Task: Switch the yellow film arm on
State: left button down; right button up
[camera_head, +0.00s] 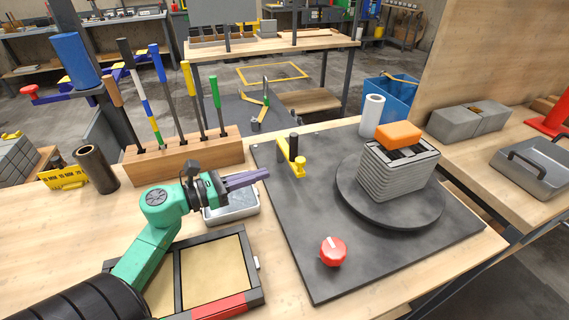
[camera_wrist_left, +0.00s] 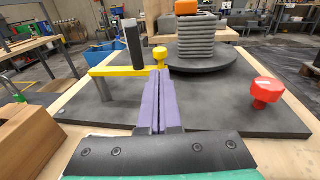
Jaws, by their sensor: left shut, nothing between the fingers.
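The yellow film arm (camera_head: 291,159) stands on the dark base plate (camera_head: 313,269), near its far left side. It is a yellow bar with a yellow knob at one end and a black upright cylinder beside it. In the left wrist view the yellow film arm (camera_wrist_left: 120,71) lies ahead of my fingers, on a grey post. My left gripper (camera_head: 266,174) is shut and empty, its purple fingers pointing at the arm from the left. In the left wrist view the left gripper (camera_wrist_left: 160,74) appears just below the yellow knob; I cannot tell whether they touch. My right gripper is not visible.
A red knob (camera_head: 333,252) sits on the plate's front. A grey layered print (camera_head: 397,172) with an orange block (camera_head: 398,134) on top stands on a round turntable (camera_head: 351,207). A metal tray (camera_head: 233,212) and a wooden tool rack (camera_head: 185,158) are near my left arm.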

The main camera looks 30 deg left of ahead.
aim_at(296, 163)
pick_arm(q)
jog(key=p+x, duration=0.1)
jog(key=x, duration=0.5)
jog(key=shift+w+d, duration=0.15)
jog(key=shift+w, duration=0.2)
jog(key=shift+w+d+f, duration=0.1)
jog(key=shift+w+d, duration=0.15)
jog(key=shift+w, duration=0.1)
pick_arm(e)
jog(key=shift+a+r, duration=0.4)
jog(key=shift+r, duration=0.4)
pick_arm(q)
jog(key=shift+d, duration=0.1)
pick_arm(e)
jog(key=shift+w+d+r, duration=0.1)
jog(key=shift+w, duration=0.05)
